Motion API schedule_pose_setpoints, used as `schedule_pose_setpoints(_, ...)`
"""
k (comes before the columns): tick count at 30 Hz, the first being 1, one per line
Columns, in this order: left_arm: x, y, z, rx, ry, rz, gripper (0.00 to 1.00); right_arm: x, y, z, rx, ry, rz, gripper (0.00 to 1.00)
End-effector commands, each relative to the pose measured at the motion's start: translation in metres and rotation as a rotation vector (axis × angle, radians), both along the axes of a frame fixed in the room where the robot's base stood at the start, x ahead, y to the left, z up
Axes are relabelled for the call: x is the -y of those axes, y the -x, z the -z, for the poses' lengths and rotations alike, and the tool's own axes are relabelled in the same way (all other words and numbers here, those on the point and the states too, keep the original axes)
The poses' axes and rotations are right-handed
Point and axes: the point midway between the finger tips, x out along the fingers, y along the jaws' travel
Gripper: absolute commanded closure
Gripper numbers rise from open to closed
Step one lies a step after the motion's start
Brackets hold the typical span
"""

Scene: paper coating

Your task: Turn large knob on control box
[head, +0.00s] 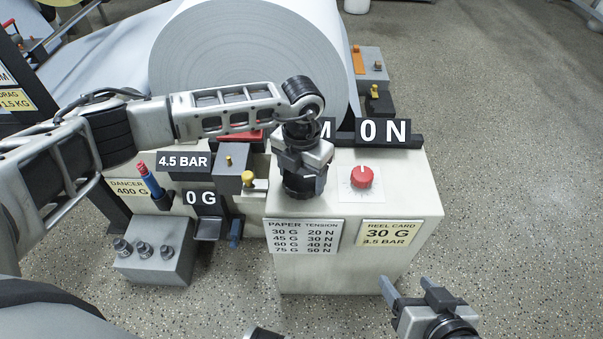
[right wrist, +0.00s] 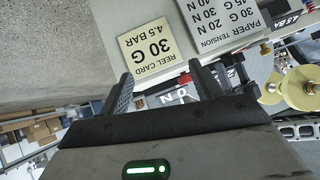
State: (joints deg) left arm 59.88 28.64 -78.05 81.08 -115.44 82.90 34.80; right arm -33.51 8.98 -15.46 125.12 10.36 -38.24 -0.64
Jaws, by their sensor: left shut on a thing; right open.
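The control box (head: 410,205) is a pale cabinet with a red knob (head: 362,177) on its top and printed cards on its front. The large knob (head: 303,192) is black and round, on the box top left of the red knob. My left gripper (head: 303,165) points down over the large knob and is shut on it, hiding its upper part. My right gripper (head: 407,284) is open and empty, low in front of the box's right side. Its two fingers also show in the right wrist view (right wrist: 160,90), with nothing between them.
A large paper roll (head: 250,60) stands behind the box. A grey block with several metal knobs (head: 155,255) sits at left. Speckled floor (head: 520,180) is clear at right.

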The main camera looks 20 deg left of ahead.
Motion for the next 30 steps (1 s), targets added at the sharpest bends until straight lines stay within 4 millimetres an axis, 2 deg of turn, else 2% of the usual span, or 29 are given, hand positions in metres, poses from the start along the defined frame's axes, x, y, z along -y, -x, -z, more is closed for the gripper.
schedule_pose_setpoints(13,0.0,-0.001,0.001,0.002,-0.001,0.365,0.51,-0.004,-0.003,0.023,-0.036,-0.001,-0.018,0.35)
schedule_pose_setpoints(21,0.0,-0.001,0.0,0.001,0.0,0.579,0.51,-0.007,-0.008,0.016,0.014,-0.016,-0.017,0.35)
schedule_pose_setpoints(30,0.0,-0.001,-0.001,0.001,0.0,0.731,0.51,-0.009,-0.008,0.009,0.05,-0.03,-0.02,0.35)
